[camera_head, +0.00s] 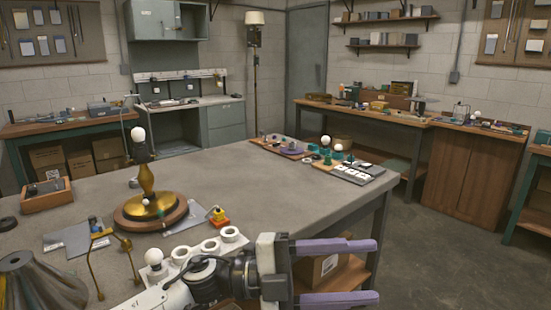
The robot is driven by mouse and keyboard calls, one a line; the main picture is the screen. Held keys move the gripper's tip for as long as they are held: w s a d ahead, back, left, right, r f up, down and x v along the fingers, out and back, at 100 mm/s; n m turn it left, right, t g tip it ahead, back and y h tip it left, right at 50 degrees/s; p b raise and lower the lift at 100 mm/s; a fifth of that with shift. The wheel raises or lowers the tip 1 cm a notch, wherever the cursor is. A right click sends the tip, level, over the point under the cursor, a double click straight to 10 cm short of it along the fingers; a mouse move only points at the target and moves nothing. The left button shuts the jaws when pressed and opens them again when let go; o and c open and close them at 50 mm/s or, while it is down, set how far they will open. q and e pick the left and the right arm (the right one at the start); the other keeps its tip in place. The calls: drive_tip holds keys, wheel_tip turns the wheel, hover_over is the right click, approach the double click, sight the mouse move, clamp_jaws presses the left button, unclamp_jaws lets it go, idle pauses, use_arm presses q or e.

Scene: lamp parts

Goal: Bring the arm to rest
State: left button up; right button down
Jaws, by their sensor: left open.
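My left gripper (376,271) reaches in from the bottom, with two purple fingers spread apart and pointing right. It is open and nothing shows between the fingers; it is in front of the table's near edge. The lamp (147,180) stands upright on the table at left, with a round wood and brass base, a brass stem, a dark socket and a white bulb (138,134) at its top. A brass wire frame (112,250) is at the near left. A grey conical shade (38,285) is at the bottom left corner, partly cut off. My right gripper is not in view.
The grey table (270,195) is clear in its middle. White rings (209,245) and another white bulb (153,257) are near my left arm. A yellow and red block (218,217) lies beside the lamp base. Trays of small parts (360,172) line the far right edge.

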use_arm(q)
drive_tip(key=w+a+f+n+t+y, duration=0.2)
drive_tip(key=a+f+n+t+y, duration=0.3)
drive_tip(key=f+n+t, duration=0.55)
drive_tip(key=w+a+f+n+t+y, duration=0.25)
drive_tip(key=a+f+n+t, duration=0.45)
drive_tip(key=n, duration=0.6)
drive_tip(key=s+a+f+n+g+y, duration=0.3)
drive_tip(key=s+a+f, duration=0.5)
drive_tip(key=s+f, duration=0.3)
drive_tip(key=s+a+f+n+g+y, duration=0.4)
drive_tip(key=s+a+f+y, duration=0.2)
drive_tip(key=s+f, duration=0.5)
wheel_tip(320, 180, down, 3)
drive_tip(key=shift+a+r, duration=0.2)
drive_tip(key=shift+a, duration=1.05)
drive_tip(key=shift+n+g, duration=0.25)
